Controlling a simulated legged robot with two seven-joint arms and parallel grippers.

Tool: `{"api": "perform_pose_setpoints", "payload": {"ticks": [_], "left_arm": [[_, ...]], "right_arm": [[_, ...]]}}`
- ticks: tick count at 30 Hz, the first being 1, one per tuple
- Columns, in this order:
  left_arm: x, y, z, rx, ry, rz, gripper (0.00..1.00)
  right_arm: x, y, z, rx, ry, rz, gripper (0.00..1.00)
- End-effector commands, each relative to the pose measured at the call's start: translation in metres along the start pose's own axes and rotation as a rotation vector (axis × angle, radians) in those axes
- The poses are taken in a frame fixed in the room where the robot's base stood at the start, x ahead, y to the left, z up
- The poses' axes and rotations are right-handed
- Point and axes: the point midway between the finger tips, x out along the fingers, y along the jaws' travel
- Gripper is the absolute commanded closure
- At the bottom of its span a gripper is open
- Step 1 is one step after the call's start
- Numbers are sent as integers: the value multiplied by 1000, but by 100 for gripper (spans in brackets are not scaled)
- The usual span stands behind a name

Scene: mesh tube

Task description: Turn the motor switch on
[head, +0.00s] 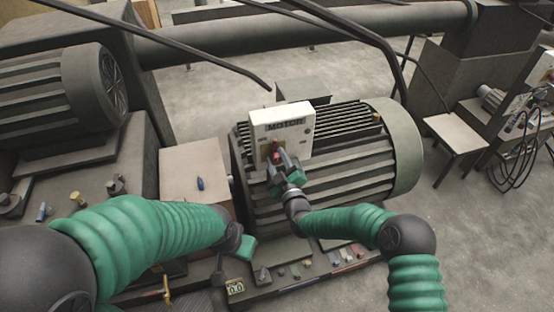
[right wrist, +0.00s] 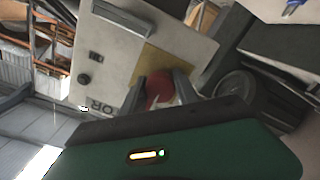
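The white motor switch box (head: 293,118), labelled MOTOR, stands on the near side of the grey motor (head: 385,150). Its red switch knob (head: 276,156) is low on the box face, over a yellowish plate (right wrist: 160,66). My right gripper (head: 281,161) is at the knob with its fingers apart. In the right wrist view, the red knob (right wrist: 159,88) shows between the two fingers; whether they touch it is unclear. The knob's lower part is hidden. My left gripper (head: 243,243) is low, left of the motor, away from the box; its fingers do not show clearly.
A pale box (head: 190,172) with a small blue item stands left of the motor. Small parts lie along the base (head: 300,275) below it. Black cables (head: 345,22) hang above the switch box. A stool (head: 455,130) stands at the right, with open floor around it.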

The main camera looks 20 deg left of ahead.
Motion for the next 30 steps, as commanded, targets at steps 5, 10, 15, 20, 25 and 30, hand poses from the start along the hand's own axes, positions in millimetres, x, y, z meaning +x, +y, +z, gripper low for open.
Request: {"api": "perform_pose_setpoints", "payload": {"ticks": [5, 10, 15, 20, 25, 30], "left_arm": [[0, 0, 0, 0, 0, 0, 64], [0, 0, 0, 0, 0, 0, 64], [3, 0, 1, 0, 0, 0, 64], [10, 0, 2, 0, 0, 0, 64], [23, 0, 6, 0, 0, 0, 64], [40, 0, 10, 0, 0, 0, 64]], "right_arm": [[0, -1, 0, 0, -1, -2, 90], [0, -1, 0, 0, -1, -3, 100], [-1, -2, 1, 14, -1, -4, 100], [-1, -4, 2, 65, -1, -5, 100], [-1, -5, 4, 168, -2, -4, 100], [-1, -5, 5, 313, -1, -3, 100]]}}
